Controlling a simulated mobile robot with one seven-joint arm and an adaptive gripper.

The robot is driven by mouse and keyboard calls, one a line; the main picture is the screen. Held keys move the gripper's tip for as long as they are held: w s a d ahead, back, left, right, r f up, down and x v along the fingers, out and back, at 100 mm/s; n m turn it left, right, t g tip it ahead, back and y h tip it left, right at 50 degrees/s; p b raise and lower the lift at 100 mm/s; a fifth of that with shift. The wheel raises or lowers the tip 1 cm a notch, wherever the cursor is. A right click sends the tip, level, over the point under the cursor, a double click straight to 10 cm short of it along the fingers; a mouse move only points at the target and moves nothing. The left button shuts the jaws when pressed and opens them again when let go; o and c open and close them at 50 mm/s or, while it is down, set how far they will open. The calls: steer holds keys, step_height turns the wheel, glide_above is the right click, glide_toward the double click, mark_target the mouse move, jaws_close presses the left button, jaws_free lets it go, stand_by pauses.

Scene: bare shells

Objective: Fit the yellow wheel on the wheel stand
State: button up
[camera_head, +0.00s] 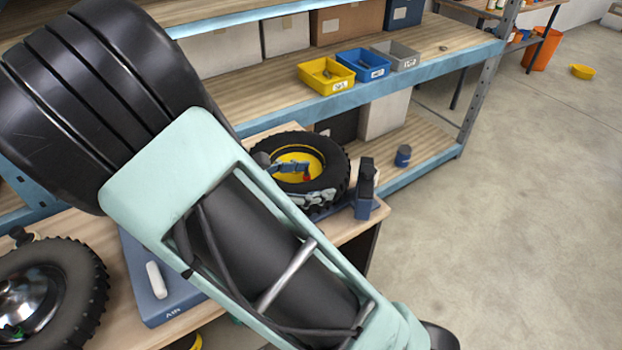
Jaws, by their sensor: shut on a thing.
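My arm hides part of the gripper and the wheel's left edge. I cannot make out the wheel stand for certain; a dark blue block with a black upright (366,190) is just right of the wheel. Whether the wheel touches anything below is hidden.
Another wheel with a silver hub (75,285) lies at the bench's left. Behind is a shelf with yellow (326,85), blue and grey bins. My arm covers the bench's middle.

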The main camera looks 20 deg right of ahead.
steer(key=shift+f+b, duration=1.4)
steer(key=shift+f, duration=1.15)
stand_by(0.8)
steer(key=o, duration=2.5)
steer(key=shift+c, duration=0.2)
steer(key=shift+r+p, duration=1.5)
step_height(320, 180, up, 2)
steer(key=shift+r+p, duration=0.25)
steer(key=shift+p, duration=0.95)
steer(key=shift+r+p, duration=0.4)
steer(key=shift+r, duration=1.8)
